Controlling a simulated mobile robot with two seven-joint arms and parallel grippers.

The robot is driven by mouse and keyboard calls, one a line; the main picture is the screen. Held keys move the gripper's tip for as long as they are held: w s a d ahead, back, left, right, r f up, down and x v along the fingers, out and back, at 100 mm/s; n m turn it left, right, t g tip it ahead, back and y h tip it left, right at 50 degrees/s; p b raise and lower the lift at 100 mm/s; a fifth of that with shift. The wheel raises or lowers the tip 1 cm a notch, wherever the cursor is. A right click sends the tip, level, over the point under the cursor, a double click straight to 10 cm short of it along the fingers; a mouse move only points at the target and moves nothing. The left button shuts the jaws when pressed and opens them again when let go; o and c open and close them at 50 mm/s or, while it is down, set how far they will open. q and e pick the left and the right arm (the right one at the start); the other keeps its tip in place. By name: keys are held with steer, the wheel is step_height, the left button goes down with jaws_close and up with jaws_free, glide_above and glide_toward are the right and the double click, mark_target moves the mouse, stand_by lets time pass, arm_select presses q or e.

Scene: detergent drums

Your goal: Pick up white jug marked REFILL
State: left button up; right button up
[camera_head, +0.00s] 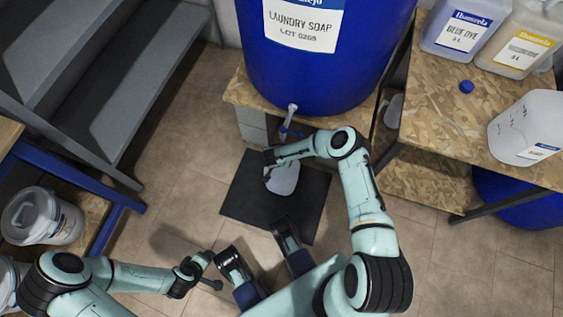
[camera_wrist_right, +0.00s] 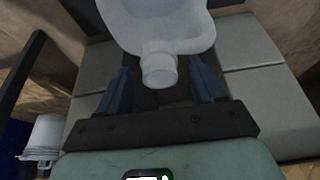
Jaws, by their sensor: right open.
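A pale white jug (camera_head: 283,179) stands on the dark mat (camera_head: 245,205) below the tap, partly covered by my right arm. In the right wrist view the jug (camera_wrist_right: 160,25) shows its handle and capped neck (camera_wrist_right: 159,68). My right gripper (camera_head: 268,168) is at the jug; its fingers (camera_wrist_right: 161,92) are open, one on either side of the neck, with gaps. No REFILL marking is readable on it. My left gripper (camera_head: 208,270) is low over the floor, away from the jug; its finger opening is unclear.
A blue drum (camera_head: 325,60) with a tap (camera_head: 291,112) stands on a wooden stand behind the jug. A wooden table (camera_head: 440,110) at right holds another white jug (camera_head: 525,125), two labelled jugs and a blue cap (camera_head: 467,87). White tubs (camera_head: 45,215) and steps (camera_head: 115,90) are at left.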

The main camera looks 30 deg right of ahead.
jaws_close()
stand_by(1.3)
steer(key=shift+r, duration=0.15)
